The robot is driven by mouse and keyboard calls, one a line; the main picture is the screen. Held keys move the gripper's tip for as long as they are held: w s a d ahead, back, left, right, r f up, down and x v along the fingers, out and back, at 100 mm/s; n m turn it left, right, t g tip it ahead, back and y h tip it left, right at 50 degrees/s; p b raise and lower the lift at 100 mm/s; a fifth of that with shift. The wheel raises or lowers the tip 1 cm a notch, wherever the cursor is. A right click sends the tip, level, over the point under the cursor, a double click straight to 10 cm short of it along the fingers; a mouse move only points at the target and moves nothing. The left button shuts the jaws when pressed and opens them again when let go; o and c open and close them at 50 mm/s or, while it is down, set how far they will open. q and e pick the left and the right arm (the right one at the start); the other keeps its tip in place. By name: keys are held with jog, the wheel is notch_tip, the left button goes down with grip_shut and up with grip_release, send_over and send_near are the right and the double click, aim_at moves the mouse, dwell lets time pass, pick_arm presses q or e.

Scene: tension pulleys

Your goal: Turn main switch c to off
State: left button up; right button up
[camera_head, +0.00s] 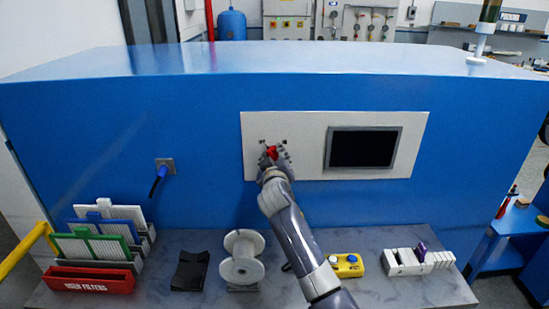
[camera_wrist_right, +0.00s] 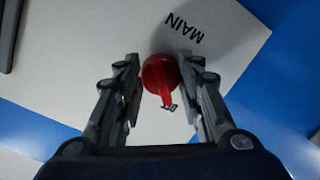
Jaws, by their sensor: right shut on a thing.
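The main switch is a red rotary knob (camera_head: 271,152) on the left part of a white panel (camera_head: 306,121) on the blue machine. In the right wrist view the red knob (camera_wrist_right: 160,76) shows with its bar pointing down the picture, beside the word MAIN. A small dark mark sits near the bar's end; I cannot read it. My right gripper (camera_head: 272,160) is at the panel. Its two fingers (camera_wrist_right: 159,64) stand on either side of the knob and are shut on it. In the head view the gripper partly hides the knob. My left gripper is not in view.
A dark screen (camera_head: 362,148) is right of the switch on the panel. A cable plug (camera_head: 160,176) is at the left.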

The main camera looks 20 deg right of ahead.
dwell(0.5)
jog(key=o, duration=1.1)
jog(key=shift+c, duration=0.2)
jog(key=shift+s, duration=0.1)
jog(key=v, duration=1.1)
jog(key=shift+s+a, duration=0.2)
jog(key=shift+s, duration=0.15)
